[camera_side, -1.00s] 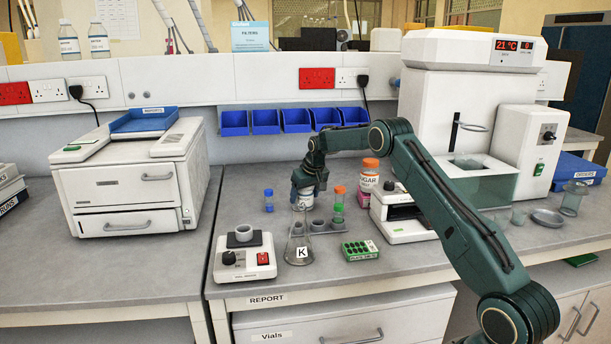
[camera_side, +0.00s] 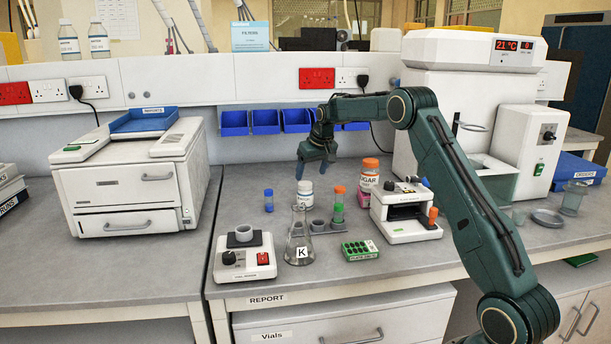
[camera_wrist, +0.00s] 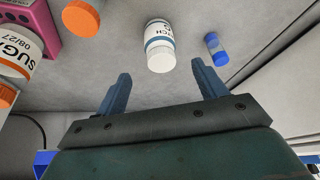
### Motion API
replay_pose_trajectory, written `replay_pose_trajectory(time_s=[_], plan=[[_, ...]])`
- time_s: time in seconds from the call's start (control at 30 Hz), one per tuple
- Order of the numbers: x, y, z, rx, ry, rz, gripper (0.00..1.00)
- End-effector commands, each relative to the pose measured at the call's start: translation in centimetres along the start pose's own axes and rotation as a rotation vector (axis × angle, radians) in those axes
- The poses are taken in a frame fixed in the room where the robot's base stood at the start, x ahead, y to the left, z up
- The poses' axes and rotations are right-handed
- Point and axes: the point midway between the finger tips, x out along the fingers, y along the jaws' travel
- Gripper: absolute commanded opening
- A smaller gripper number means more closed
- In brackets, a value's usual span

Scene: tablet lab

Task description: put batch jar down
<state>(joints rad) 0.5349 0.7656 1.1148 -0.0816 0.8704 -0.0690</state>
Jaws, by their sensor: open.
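The batch jar (camera_side: 305,194), white with a printed label and white cap, stands upright on the grey bench, just behind the flask marked K (camera_side: 299,240). It also shows in the wrist view (camera_wrist: 160,45), beyond the fingertips and between their lines. My gripper (camera_side: 316,157) is above the jar, clear of its cap, with nothing in it. In the wrist view my gripper (camera_wrist: 160,74) has its two blue fingers spread wide apart. The flask hides a little of the jar's lower part in the side view.
A blue-capped vial (camera_side: 268,200) stands left of the jar. Blue bins (camera_side: 265,122) hang behind.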

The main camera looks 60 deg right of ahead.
Motion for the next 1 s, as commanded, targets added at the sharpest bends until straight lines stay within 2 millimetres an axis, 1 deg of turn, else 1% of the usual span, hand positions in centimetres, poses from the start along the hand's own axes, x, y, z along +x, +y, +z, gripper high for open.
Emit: replay_pose_trajectory(time_s=[0.03,0.2,0.83,0.93,1.0], plan=[[-0.6,0.0,0.0,0.000,0.001,0.000,0.71],[-1.6,0.0,0.0,0.000,0.000,0.000,0.71],[-1.9,-0.1,0.0,-0.001,0.000,0.000,0.71],[-2.2,-0.3,0.1,-0.004,0.001,-0.001,0.71],[-2.9,-0.8,0.2,-0.008,0.003,-0.003,0.71]])
